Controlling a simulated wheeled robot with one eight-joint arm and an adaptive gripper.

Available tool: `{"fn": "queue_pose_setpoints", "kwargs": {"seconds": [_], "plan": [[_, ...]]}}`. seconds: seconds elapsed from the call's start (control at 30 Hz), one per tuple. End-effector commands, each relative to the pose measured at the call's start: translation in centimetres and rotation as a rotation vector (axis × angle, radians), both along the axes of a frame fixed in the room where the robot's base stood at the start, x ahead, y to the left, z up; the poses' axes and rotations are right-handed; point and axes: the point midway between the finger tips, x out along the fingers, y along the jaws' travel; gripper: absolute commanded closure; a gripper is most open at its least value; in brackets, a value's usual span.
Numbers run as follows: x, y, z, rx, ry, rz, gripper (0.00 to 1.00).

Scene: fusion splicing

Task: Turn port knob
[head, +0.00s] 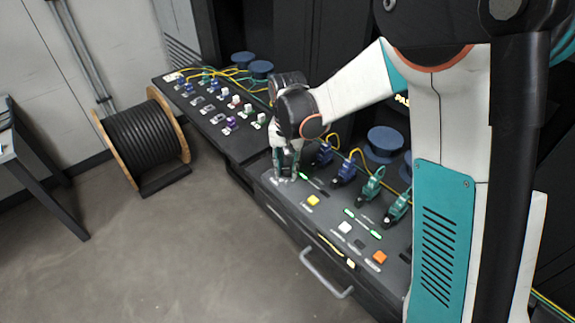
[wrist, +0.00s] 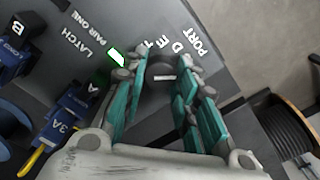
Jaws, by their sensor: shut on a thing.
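My gripper (head: 285,178) points down at the near left end of the dark console. In the wrist view its teal fingers (wrist: 164,72) stand either side of the port knob (wrist: 164,66), a dark round knob with a white mark, and are shut on it. The word PORT and the letters D, E and what looks like 1 are printed around the knob. The fingertips cover its sides.
Blue connectors (head: 344,168) and green connectors (head: 371,187) with yellow cables stand right of my gripper. A yellow button (head: 313,200), a white button (head: 345,227) and an orange button (head: 379,257) lie in front. A cable reel (head: 145,140) stands on the floor at left.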

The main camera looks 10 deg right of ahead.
Motion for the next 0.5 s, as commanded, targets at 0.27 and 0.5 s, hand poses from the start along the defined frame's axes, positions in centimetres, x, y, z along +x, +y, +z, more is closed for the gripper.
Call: {"fn": "queue_pose_setpoints", "kwargs": {"seconds": [0.27, 0.5], "plan": [[0.08, 0.01, 0.02, 0.000, -0.002, -0.095, 0.96], [0.08, 0.01, 0.03, 0.000, -0.002, -0.118, 0.96]]}}
